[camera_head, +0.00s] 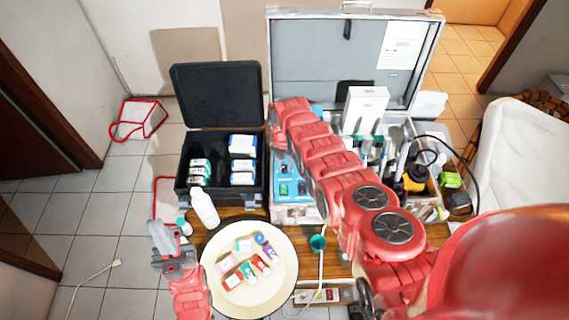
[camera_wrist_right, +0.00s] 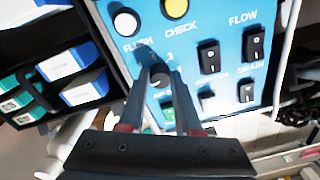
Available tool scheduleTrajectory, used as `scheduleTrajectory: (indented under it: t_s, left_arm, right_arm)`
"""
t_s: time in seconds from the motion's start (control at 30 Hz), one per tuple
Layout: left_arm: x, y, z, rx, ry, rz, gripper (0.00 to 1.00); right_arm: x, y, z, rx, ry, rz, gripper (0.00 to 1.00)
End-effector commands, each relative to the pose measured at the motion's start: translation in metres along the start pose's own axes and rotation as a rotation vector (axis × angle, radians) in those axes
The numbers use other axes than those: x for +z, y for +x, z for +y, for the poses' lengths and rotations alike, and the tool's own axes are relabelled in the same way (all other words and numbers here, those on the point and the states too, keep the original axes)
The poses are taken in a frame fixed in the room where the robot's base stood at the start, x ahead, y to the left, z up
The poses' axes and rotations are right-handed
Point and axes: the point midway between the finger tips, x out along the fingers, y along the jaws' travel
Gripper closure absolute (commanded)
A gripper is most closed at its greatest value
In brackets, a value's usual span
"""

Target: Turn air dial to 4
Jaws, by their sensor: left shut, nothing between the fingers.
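The blue control panel (camera_wrist_right: 215,20) shows in the right wrist view, with a white FLUSH button, a yellow CHECK button and black rocker switches. My right gripper (camera_wrist_right: 157,72) is at the panel, below the CHECK label and beside a printed 3. Its fingers stand apart, with a green button (camera_wrist_right: 168,113) visible between them. A dark, knob-like shape lies at the fingertips; the air dial's pointer and most of its scale are hidden, and I cannot tell whether the fingers grip it. In the head view my arm covers most of the panel (camera_head: 281,168). My left gripper (camera_head: 168,240) is shut and empty, left of the round plate.
An open black case (camera_head: 222,125) with boxes stands left of the open metal case (camera_head: 355,50). A white bottle (camera_head: 204,207) and a round cream plate (camera_head: 225,292) with small boxes are in front. Cables and a yellow-black bottle (camera_head: 415,178) are at the right.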

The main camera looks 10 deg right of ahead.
Motion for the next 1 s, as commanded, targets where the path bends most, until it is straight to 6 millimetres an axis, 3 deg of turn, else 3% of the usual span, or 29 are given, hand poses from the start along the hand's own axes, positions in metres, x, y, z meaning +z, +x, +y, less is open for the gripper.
scheduleTrajectory:
  t_s: [0.57,1.0]
  left_arm:
    - [0.0001,-0.0009,0.0000,0.000,0.000,0.000,1.00]
    - [0.0007,-0.0041,0.0002,0.000,0.000,0.000,1.00]
  right_arm:
    - [0.0003,0.0005,-0.0005,0.003,0.072,0.003,1.00]
    - [0.0003,0.0018,-0.0021,0.019,0.431,0.019,1.00]
